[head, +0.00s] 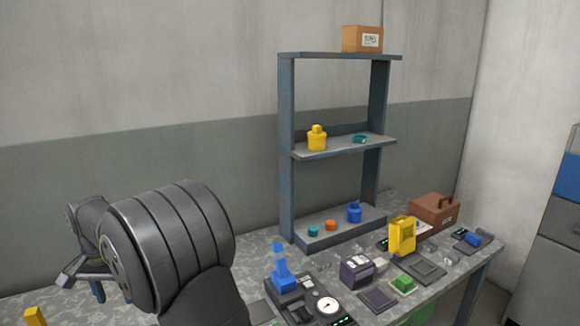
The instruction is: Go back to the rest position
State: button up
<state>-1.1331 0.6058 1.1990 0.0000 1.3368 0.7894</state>
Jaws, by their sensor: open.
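My arm fills the lower left of the head view, its large dark grey link in front of the bench. My gripper (81,287) shows at the far left, partly behind that link. It is open, and I see nothing between its fingers. It is over the left part of the bench, well away from the shelf and the tools. The rest position itself is not marked in this view.
A grey-blue shelf (287,150) stands on the speckled bench (255,252), with a cardboard box (362,39) on top and a yellow bottle (317,139) midway.

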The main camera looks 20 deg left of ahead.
jog(key=shift+r+m, duration=0.2)
jog(key=shift+m, duration=0.9)
jog(key=shift+r+m, duration=0.2)
jog(key=shift+m, duration=0.9)
jog(key=o, duration=1.1)
jog(key=w+d+m+t+y, duration=0.1)
jog(key=d+m+y, duration=0.3)
jog(key=m, duration=0.4)
jog(key=x, duration=1)
jog(key=shift+w, duration=0.2)
